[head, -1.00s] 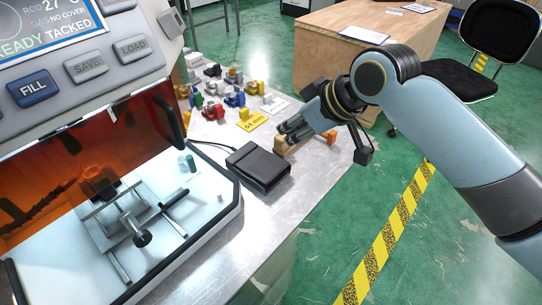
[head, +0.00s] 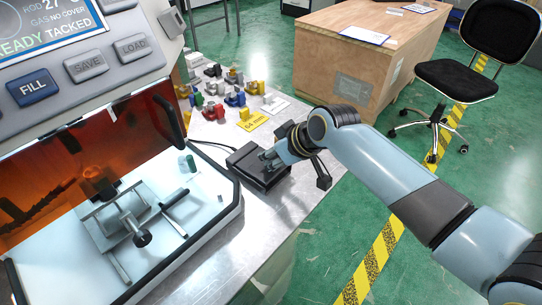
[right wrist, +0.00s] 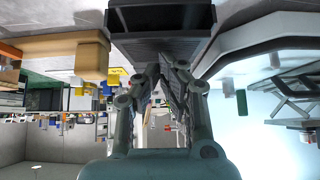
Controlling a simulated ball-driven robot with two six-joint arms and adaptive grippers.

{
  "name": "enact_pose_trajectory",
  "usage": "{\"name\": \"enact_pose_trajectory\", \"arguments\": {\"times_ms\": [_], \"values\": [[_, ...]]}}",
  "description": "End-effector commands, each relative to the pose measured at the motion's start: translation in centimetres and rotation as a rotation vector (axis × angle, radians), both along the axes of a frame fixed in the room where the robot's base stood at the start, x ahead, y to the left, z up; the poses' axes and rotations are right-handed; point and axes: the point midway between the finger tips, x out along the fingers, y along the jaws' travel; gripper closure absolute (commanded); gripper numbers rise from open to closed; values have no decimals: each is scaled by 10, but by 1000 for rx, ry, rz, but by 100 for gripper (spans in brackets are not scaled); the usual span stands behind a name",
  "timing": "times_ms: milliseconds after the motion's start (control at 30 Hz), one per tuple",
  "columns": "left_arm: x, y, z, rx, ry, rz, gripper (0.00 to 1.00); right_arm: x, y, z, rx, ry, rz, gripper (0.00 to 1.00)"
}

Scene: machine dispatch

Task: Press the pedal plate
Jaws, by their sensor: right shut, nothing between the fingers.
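The black pedal (head: 243,162) lies on the metal bench top, beside the machine's white tray; its cable runs off behind it. My right gripper (head: 267,160) is shut and empty, its fingertips over the pedal's plate. The gripper and arm hide part of the plate's right side. In the right wrist view the pedal (right wrist: 160,18) fills the top middle, and the shut fingers (right wrist: 165,68) reach to its dark plate. Whether the fingertips touch the plate or hover just above it I cannot tell. My left gripper is not in view.
The machine's tray (head: 225,215) with a raised orange cover stands left. Several coloured clamp-like parts (head: 235,98) and a yellow "64 mm" card (head: 254,122) lie behind the pedal. A wooden crate (head: 345,62) and a black chair (head: 455,80) stand beyond. Bench in front of the pedal is clear.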

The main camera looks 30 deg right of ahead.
Motion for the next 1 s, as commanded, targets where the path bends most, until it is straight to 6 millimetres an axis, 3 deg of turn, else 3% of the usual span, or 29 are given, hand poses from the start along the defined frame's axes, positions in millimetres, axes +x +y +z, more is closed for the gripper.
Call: {"name": "enact_pose_trajectory", "arguments": {"times_ms": [167,367,733,867,1000], "values": [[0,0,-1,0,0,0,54,-1,0,-1,1,-2,0,100],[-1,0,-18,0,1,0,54,-7,-2,-15,32,-91,0,100],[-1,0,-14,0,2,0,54,-9,-3,-19,33,-94,1,100],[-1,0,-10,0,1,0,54,-8,-3,-14,33,-94,0,100],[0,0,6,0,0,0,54,-5,-4,3,33,-96,-2,100]]}}
